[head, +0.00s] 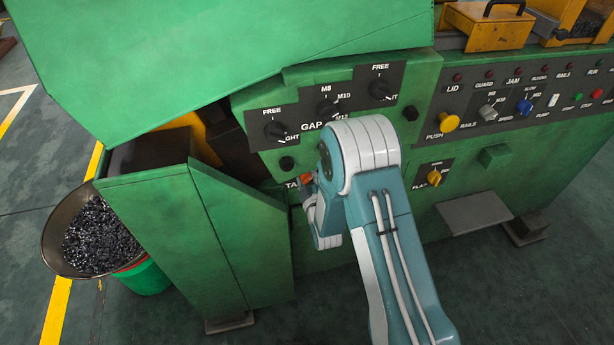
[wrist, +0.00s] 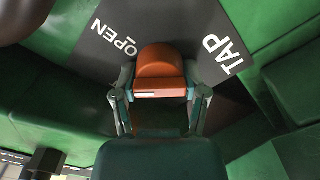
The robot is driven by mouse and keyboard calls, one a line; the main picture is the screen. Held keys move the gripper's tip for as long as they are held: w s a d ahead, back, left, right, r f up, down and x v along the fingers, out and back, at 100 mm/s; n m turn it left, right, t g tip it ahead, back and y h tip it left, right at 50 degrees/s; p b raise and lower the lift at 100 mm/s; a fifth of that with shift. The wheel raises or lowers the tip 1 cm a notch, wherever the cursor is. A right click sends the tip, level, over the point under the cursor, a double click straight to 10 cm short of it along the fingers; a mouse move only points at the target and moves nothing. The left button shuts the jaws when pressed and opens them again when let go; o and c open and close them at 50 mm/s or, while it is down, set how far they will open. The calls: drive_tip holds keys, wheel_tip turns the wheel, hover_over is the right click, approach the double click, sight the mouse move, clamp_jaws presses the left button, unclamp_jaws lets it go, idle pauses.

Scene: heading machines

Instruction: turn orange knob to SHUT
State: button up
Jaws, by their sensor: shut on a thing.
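The orange knob (wrist: 160,64) sits on a dark plate (wrist: 92,38) lettered TAP and OPEN in the wrist view. My gripper (wrist: 160,92) is closed around it, one finger on each side. No SHUT lettering shows; part of the plate is hidden behind the knob and my gripper. In the head view a small bit of the orange knob (head: 306,177) shows beside my arm, low on the green machine. My gripper (head: 312,195) is mostly hidden there by my own arm.
Above the knob is a panel with black GAP dials (head: 327,108). A yellow PUSH button (head: 449,122) and a yellow knob (head: 435,178) lie to the right. A green box-like guard (head: 195,240) stands close on the left, beside a bowl of small dark parts (head: 60,262).

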drive_tip(key=n, duration=0.4)
drive_tip(key=shift+a+n, duration=0.2)
drive_tip(key=shift+n, duration=0.1)
drive_tip(key=shift+f+n, duration=0.1)
drive_tip(key=shift+n, duration=1.8)
drive_tip(key=shift+f, duration=0.1)
drive_tip(key=o, duration=1)
drive_tip(key=shift+o, duration=0.7)
drive_tip(key=shift+a, duration=0.25)
drive_tip(key=shift+d, duration=0.15)
